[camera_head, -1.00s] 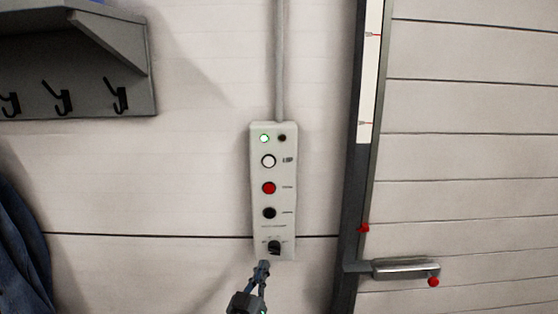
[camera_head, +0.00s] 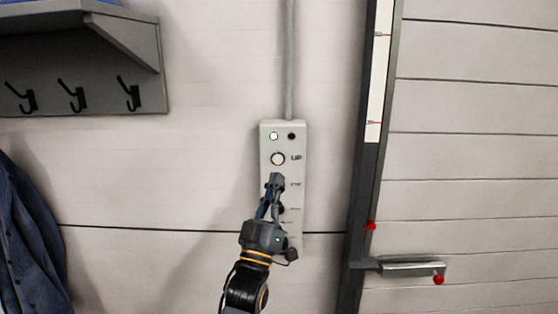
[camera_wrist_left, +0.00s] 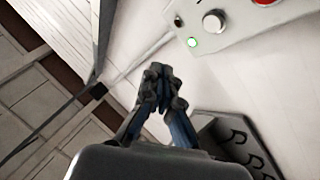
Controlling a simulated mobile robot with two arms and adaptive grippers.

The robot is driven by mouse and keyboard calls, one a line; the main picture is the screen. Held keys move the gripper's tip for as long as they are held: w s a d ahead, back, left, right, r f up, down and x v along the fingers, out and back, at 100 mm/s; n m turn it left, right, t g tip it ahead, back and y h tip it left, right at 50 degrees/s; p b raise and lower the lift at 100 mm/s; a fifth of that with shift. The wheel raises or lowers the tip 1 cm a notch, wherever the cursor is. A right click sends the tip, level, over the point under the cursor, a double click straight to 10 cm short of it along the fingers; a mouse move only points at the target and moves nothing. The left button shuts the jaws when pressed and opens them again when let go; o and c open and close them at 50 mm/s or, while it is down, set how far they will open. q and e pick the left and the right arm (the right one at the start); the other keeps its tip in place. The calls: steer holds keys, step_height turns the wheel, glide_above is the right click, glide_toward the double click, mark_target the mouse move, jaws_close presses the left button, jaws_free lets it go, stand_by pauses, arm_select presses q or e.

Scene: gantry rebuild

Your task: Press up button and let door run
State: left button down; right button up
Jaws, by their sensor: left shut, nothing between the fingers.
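A pale control box (camera_head: 268,137) is fixed to the wall, with a lit green lamp and a dark lamp at its top. The white up button (camera_head: 278,159) sits below them, labelled UP. My left gripper (camera_head: 276,178) is shut and empty, with its tips just below the up button in the head view, covering the red button and part of the lower controls. Whether it touches the box cannot be told there. In the left wrist view the gripper (camera_wrist_left: 158,72) is shut, and the white button (camera_wrist_left: 213,23) shows up and to the right, apart from the tips. The right gripper is not in view.
The sectional door (camera_head: 480,160) with a metal handle (camera_head: 412,269) and red knobs is at the right, beside a dark frame with a marked strip. A grey shelf with hooks (camera_head: 130,95) and a blue garment (camera_head: 30,245) hang at the left. A conduit (camera_head: 289,60) runs up from the box.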

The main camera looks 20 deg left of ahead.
mark_target(278, 159)
arm_select(q)
steer(key=shift+w, duration=0.15)
steer(key=shift+w+a+b, duration=0.4)
steer(key=shift+w+b, duration=0.25)
steer(key=shift+w, duration=0.7)
steer(key=shift+w+a+b, duration=0.4)
steer(key=shift+w+b, duration=0.2)
steer(key=shift+w, duration=0.8)
steer(key=shift+w+a+b, duration=0.4)
steer(key=shift+w+b, duration=0.25)
steer(key=shift+w, duration=0.7)
steer(key=shift+w, duration=0.1)
steer(key=shift+w+a, duration=0.15)
steer(key=shift+w, duration=0.15)
